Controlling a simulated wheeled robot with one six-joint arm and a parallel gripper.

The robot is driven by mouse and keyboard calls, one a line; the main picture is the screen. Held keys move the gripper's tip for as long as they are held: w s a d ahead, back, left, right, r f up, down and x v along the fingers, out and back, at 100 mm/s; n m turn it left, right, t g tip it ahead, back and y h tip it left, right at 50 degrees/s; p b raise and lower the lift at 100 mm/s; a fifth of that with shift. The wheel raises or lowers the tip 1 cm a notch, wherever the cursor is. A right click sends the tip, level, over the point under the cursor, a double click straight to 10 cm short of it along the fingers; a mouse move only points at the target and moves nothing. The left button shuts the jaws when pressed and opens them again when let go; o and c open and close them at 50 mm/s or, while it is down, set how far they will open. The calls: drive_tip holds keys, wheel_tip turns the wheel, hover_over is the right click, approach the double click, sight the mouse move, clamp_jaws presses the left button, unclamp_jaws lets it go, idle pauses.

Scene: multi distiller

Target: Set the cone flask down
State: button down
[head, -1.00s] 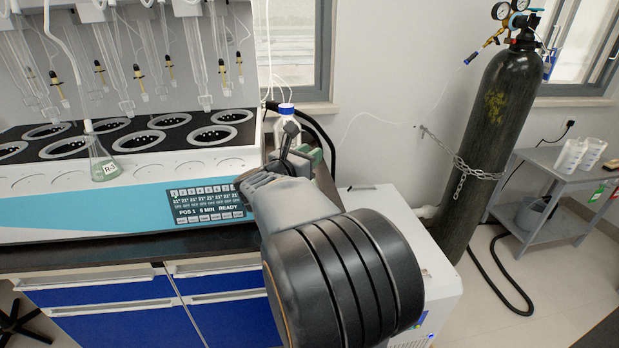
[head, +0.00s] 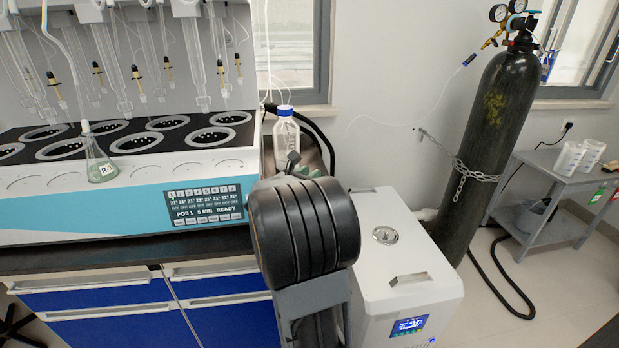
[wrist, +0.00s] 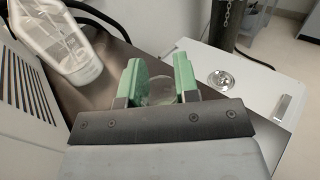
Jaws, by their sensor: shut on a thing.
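My gripper (wrist: 158,82) shows in the wrist view with its green finger pads shut on a clear glass thing, which I take to be the cone flask (wrist: 159,93). Only a faint part of the glass shows between the pads; the rest is hidden by my gripper. It is over the dark bench top (wrist: 112,88), and I cannot tell whether the flask touches it. In the head view my arm hides the flask and most of my gripper. Another conical flask, labelled R-3 (head: 101,168), is at the front of the distiller under a tube.
A clear blue-capped bottle (head: 286,130) stands close by on the bench, left of my gripper in the wrist view (wrist: 62,48). The distiller (head: 100,205) is to the left. A white chiller box (head: 400,260) and a chained black gas cylinder (head: 487,140) are to the right.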

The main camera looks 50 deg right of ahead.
drive_tip(key=shift+f+b, duration=0.25)
drive_tip(key=shift+b, duration=0.1)
drive_tip(key=c, duration=0.9)
unclamp_jaws()
drive_tip(key=shift+o, duration=0.2)
drive_tip(key=shift+r, duration=0.1)
drive_tip(key=shift+r+p, duration=0.2)
drive_tip(key=shift+p, duration=0.25)
drive_tip(key=s+a, duration=0.1)
drive_tip(key=a, duration=1.1)
drive_tip(key=shift+b, duration=0.3)
drive_tip(key=shift+f, duration=0.15)
